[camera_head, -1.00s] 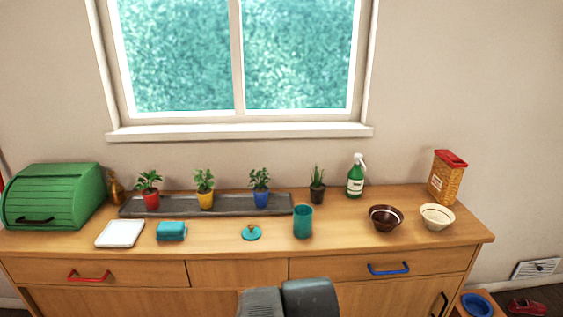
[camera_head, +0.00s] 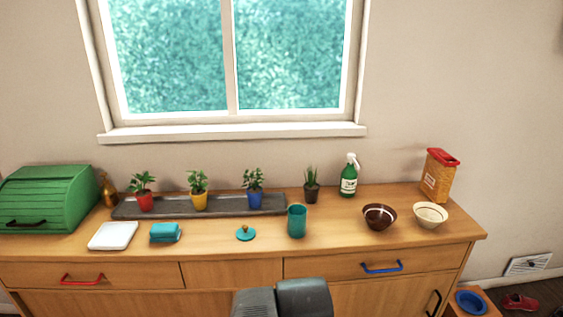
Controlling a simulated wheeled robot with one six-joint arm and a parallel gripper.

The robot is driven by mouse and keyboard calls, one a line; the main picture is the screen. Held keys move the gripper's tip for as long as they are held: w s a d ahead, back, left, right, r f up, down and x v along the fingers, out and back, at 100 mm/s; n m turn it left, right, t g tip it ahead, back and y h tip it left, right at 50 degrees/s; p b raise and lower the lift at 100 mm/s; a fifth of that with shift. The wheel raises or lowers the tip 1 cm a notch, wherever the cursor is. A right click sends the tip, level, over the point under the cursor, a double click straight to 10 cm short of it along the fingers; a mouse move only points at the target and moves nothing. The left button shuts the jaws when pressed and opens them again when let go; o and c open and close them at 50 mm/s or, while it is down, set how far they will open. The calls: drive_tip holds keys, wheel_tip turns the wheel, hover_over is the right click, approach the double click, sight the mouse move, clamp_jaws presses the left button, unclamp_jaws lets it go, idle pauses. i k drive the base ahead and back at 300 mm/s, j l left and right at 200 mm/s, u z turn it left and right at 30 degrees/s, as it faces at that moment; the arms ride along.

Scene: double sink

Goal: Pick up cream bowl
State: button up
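The cream bowl (camera_head: 430,215) sits upright on the wooden counter (camera_head: 340,241), near its right end. It is pale with a thin dark band inside. Grey parts of my own arm show at the bottom middle, in front of the counter and well to the left of the cream bowl. My gripper's fingers are not visible.
A red-lidded box (camera_head: 438,174) stands behind the cream bowl. A green spray bottle (camera_head: 349,177), a teal cup (camera_head: 297,221) and potted plants on a dark tray (camera_head: 180,207) stand further left. The counter's front right corner is clear.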

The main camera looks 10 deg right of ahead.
sight(429, 216)
drive_tip(key=i+l+u, duration=0.1)
drive_tip(key=l, duration=0.45)
drive_tip(key=i+l+u, duration=0.1)
drive_tip(key=l, duration=0.45)
drive_tip(key=i+l+u, duration=0.1)
drive_tip(key=l, duration=0.45)
drive_tip(key=i+l+u, duration=0.1)
drive_tip(key=l, duration=0.5)
